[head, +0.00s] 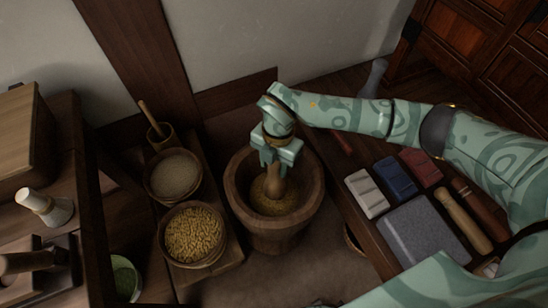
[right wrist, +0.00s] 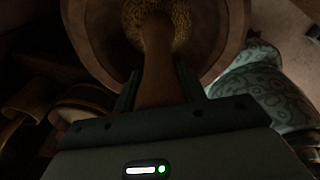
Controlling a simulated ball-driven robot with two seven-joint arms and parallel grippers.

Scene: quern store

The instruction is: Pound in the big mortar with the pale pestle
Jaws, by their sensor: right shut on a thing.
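The big mortar (head: 279,235) is a deep brown wooden tub standing on the floor, with yellowish grain (head: 268,205) inside. My right gripper (head: 275,160) is over the mortar, pointing down and shut on a tan wooden pestle (head: 275,183). The pestle's lower end is in the mortar, at the grain. In the right wrist view the pestle (right wrist: 157,60) runs from between the fingers (right wrist: 158,92) to the grain (right wrist: 181,25), inside the mortar's round wall (right wrist: 91,38). The exact depth of its tip is hard to tell. My left gripper does not show.
Left of the mortar stand a bowl of yellow grain (head: 193,236), a bowl of pale grain (head: 174,176) and a small pot with a stick (head: 159,134). On the right bench lie a grey slab (head: 422,236), coloured blocks (head: 396,176), a light rod (head: 461,221) and a dark rod (head: 479,207).

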